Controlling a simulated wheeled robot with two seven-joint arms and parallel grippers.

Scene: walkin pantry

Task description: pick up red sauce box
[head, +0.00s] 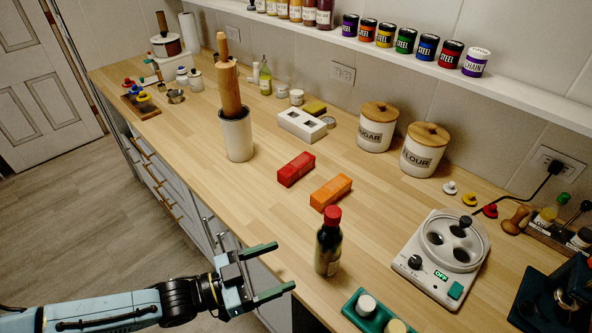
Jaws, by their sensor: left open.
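A red box (296,169), which looks like the red sauce box, lies on the wooden counter (215,185) near the middle of the view. An orange box (331,192) lies just to its right and nearer to me, apart from it. My left gripper (286,268) is open and empty at the counter's front edge, nearer to me than both boxes and clearly apart from them. A dark bottle with a red cap (328,243) stands upright to the right of the gripper's fingers. My right gripper does not show.
A white holder with a rolling pin (237,137) stands left of the red box. Sugar (377,128) and flour (423,152) canisters stand behind. A white device (440,262) and a green tray (375,318) are at the right. Bare counter lies left of the red box.

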